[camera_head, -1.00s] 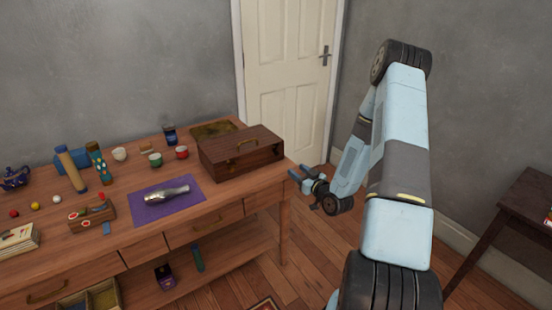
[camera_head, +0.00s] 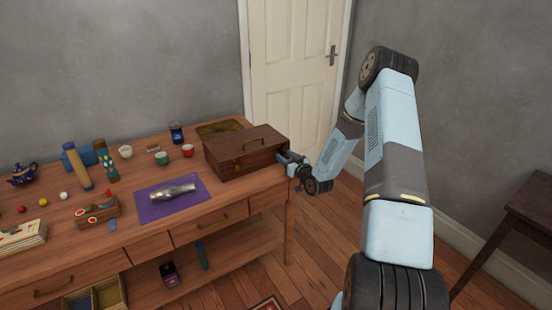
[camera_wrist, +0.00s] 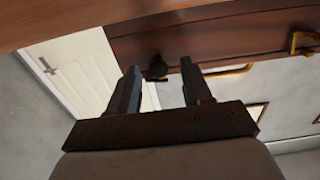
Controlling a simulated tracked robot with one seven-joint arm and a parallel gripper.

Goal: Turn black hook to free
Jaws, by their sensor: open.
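The brown wooden box (camera_head: 232,160) stands at the right end of the table, lid down. My gripper (camera_head: 287,158) is at the box's right end in the head view. In the wrist view the gripper (camera_wrist: 158,66) is open, with its two dark fingers pointing at the box (camera_wrist: 228,42). A small black piece (camera_wrist: 156,73), which looks like the hook, shows at the box's lower edge between the fingertips. I cannot tell whether a finger touches it. The hook cannot be made out in the head view.
A brass handle (camera_wrist: 303,42) shows at the right in the wrist view. The wooden table (camera_head: 140,225) holds a purple mat (camera_head: 150,212) with a silvery object (camera_head: 173,192), cups, and a blue teapot (camera_head: 23,175). A white door (camera_head: 290,75) is behind.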

